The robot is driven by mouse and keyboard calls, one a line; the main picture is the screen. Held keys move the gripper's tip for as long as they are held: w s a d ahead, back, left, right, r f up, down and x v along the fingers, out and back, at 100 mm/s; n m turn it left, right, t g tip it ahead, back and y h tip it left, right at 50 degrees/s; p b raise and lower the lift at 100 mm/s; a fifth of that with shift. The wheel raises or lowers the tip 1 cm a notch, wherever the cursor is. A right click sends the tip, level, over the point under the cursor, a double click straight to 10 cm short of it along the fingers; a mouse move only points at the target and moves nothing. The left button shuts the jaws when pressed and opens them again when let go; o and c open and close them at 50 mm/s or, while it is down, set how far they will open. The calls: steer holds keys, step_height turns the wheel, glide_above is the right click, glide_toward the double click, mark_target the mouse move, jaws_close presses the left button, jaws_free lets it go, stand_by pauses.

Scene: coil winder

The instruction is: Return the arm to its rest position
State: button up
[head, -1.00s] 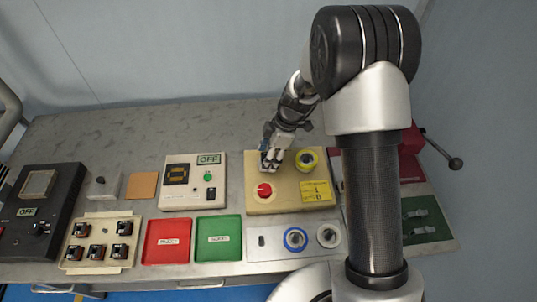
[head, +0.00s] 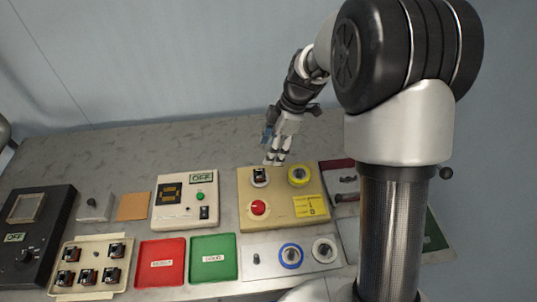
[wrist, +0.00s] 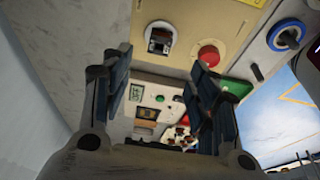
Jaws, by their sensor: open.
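My gripper (head: 274,158) is above the rear edge of the beige coil winder box (head: 250,215) in the head view, with its fingers pointing down. In the wrist view my gripper (wrist: 160,95) has its two fingers wide apart with nothing between them. The winder box carries a red button (head: 258,208), a yellow ring (head: 299,175) and a dark coil-like part on a pale round seat (head: 260,177). That dark part (wrist: 158,40) also shows in the wrist view, apart from the fingers.
An OFF-marked tester (head: 186,203), a red tray (head: 162,263) and a green tray (head: 214,259) stand left of the winder. A holder (head: 88,267) with several dark parts is at front left. A plate with a blue ring (head: 291,256) lies in front. The rear table is clear.

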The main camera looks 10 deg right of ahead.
steer(key=shift+r, duration=0.2)
stand_by(0.4)
steer(key=s+d+r+m+t+h, duration=0.25)
steer(key=s+r+m, duration=0.55)
steer(key=s+r, duration=0.55)
steer(key=s+d+r+m+t, duration=0.1)
steer(key=s+d+m, duration=0.1)
steer(key=s+m, duration=0.3)
steer(key=s+d+m+t, duration=0.1)
steer(key=s+d+m, duration=0.1)
steer(key=s+m, duration=0.3)
steer(key=s+h, duration=0.1)
steer(key=s, duration=0.2)
steer(key=shift+s+r, duration=0.2)
steer(key=shift+r, duration=0.2)
stand_by(0.3)
